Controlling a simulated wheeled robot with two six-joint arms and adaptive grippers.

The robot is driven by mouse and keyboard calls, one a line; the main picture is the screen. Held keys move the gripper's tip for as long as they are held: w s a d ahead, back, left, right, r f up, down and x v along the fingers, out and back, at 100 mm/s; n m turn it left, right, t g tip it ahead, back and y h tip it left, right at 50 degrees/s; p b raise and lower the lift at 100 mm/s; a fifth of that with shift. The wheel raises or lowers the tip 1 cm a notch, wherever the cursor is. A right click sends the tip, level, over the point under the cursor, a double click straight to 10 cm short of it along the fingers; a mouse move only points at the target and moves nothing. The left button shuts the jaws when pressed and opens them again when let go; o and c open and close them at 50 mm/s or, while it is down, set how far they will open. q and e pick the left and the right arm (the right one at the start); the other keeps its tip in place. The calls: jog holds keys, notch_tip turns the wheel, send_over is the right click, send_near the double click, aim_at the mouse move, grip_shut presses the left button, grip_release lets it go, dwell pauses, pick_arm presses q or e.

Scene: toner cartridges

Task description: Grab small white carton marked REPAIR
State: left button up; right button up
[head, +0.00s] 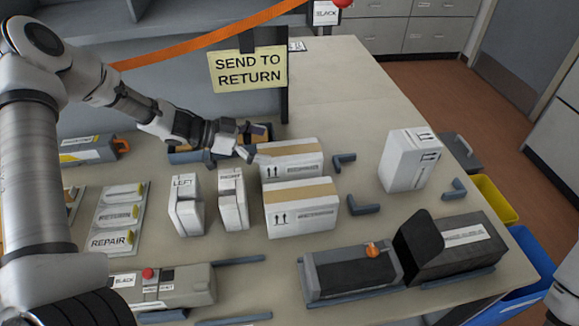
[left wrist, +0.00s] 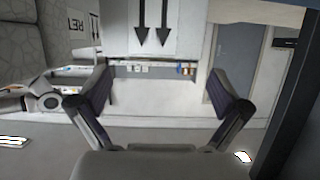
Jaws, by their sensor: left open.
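Two white cartons with tan tape stand mid-table in the head view: a back carton (head: 292,168) and a front carton (head: 300,222). Both carry printed side marks; I cannot read REPAIR for certain on either. A tray label reading REPAIR (head: 110,241) lies to their left. My left gripper (head: 248,143) is open and empty, at the back left of the back carton. In the left wrist view, the open fingers (left wrist: 160,95) stand apart, with a white carton face bearing two arrows (left wrist: 153,28) beyond them. My right gripper is out of view.
Two narrow white packs, one marked LEFT (head: 184,205) and another (head: 232,200), stand left of the cartons. A tall white box (head: 404,160) stands to the right. Black cartridge units (head: 345,274) fill the front right. A SEND TO RETURN sign (head: 248,70) hangs behind.

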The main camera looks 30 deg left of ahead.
aim_at(287, 150)
pick_arm(q)
jog(key=x, duration=0.6)
jog(key=shift+s+d+b, duration=0.2)
jog(key=shift+s+b, duration=0.15)
jog(key=shift+b, duration=0.05)
jog(key=shift+w, duration=0.15)
jog(key=shift+r, duration=0.1)
jog(key=c, duration=1.7)
